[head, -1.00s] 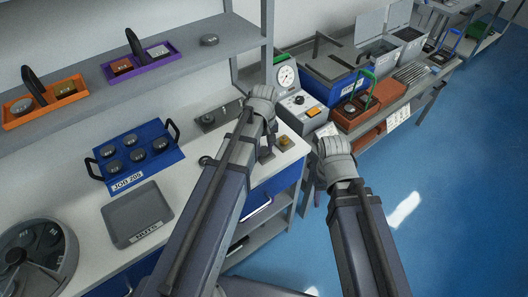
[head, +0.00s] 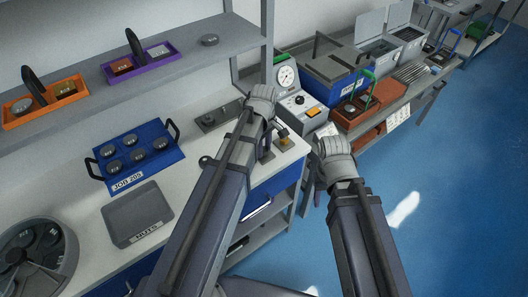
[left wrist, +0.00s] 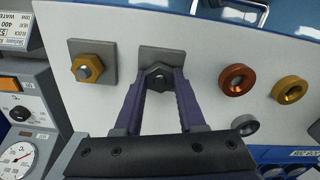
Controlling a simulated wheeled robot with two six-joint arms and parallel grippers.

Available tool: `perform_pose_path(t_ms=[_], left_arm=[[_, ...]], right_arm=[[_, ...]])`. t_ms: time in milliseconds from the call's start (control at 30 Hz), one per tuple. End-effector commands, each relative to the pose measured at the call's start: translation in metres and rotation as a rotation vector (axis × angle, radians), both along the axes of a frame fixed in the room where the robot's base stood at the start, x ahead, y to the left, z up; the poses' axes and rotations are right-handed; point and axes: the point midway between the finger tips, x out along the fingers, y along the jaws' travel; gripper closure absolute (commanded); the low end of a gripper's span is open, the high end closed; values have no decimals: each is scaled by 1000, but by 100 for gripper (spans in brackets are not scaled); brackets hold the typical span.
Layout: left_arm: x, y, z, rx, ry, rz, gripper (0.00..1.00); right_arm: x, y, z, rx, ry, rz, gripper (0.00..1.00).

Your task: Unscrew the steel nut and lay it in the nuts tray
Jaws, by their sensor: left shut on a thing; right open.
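The steel nut (left wrist: 160,75) is dark and six-sided, on a stud of a grey square plate (left wrist: 160,54) in the left wrist view. My left gripper (left wrist: 160,82) is shut on it, one purple finger on each side. In the head view my left gripper (head: 262,102) is over the bench's far right part, and my arm hides the nut. The grey nuts tray (head: 138,212), labelled NUTS, is empty on the bench, left of my left arm. My right gripper (head: 334,152) is open and empty, to the right, off the bench edge.
A brass nut (left wrist: 87,68) sits on a second plate. Copper (left wrist: 236,80) and brass (left wrist: 289,90) rings and a grey ring (left wrist: 245,125) lie nearby. A dial tester (head: 287,77) stands close behind my left gripper. A blue tray (head: 134,153) holds several dark pieces.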

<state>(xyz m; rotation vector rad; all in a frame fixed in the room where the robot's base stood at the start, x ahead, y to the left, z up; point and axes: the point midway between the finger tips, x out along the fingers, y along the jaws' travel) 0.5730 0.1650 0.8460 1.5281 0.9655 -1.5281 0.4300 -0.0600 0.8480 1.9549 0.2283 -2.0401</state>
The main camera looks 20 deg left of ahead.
Motion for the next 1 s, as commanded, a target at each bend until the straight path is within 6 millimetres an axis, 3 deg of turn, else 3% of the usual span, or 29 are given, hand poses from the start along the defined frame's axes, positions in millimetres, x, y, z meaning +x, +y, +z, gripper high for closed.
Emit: perform_pose_path(t_ms=[300, 1000], left_arm=[[0, 0, 0, 0, 0, 308, 100], [0, 0, 22, 0, 0, 300, 100]], right_arm=[[0, 0, 0, 0, 0, 0, 50], [0, 0, 22, 0, 0, 0, 50]])
